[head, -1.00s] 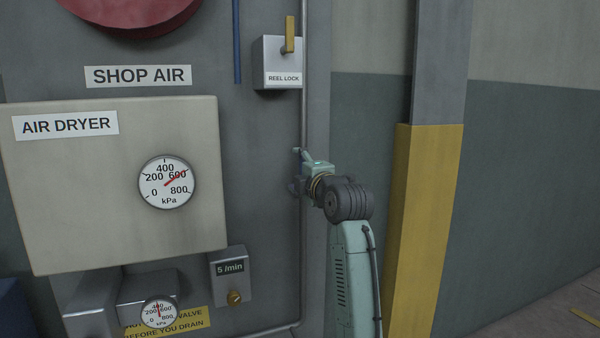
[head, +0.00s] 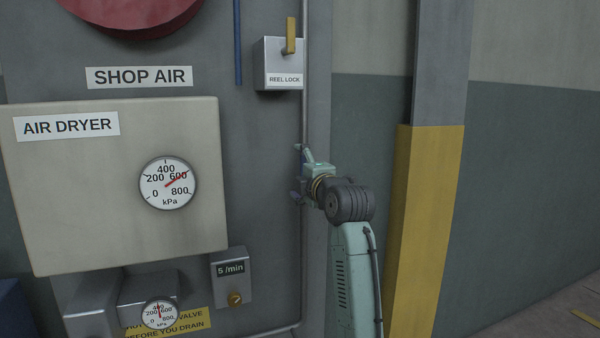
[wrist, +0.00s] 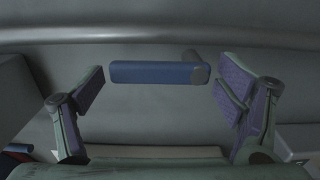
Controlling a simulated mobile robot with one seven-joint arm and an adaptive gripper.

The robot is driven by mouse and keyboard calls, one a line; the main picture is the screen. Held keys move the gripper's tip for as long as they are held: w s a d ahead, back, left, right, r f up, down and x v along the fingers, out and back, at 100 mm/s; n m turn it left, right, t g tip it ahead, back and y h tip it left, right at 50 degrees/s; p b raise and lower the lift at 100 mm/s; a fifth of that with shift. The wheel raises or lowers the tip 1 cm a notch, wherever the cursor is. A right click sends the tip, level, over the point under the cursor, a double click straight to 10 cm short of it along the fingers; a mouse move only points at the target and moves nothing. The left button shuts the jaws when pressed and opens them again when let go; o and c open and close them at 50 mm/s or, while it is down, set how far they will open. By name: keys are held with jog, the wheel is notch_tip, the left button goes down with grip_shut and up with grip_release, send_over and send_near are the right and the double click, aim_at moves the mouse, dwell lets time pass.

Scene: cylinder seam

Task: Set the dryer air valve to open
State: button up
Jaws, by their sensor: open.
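A blue lever handle (wrist: 150,72) with a grey rounded end lies across the wrist view, on a short grey stem. It is probably the dryer air valve's handle, but no label for it shows. My gripper (wrist: 162,88) is open, with one finger to each side of the handle and visible gaps at both ends. In the head view my gripper (head: 298,172) is at the panel's right part, beside the vertical pipe. The handle is mostly hidden behind it there. The air dryer box (head: 110,200) and its gauge (head: 167,183), needle near 600 kPa, are to the left.
A grey pipe (wrist: 160,36) runs along the top of the wrist view, close beyond the handle. The reel lock box (head: 280,65) is above my gripper, and a 5/min box (head: 231,277) is lower left. A yellow-based post (head: 425,220) stands right of my arm.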

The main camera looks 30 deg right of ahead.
jog(key=v, duration=1.2)
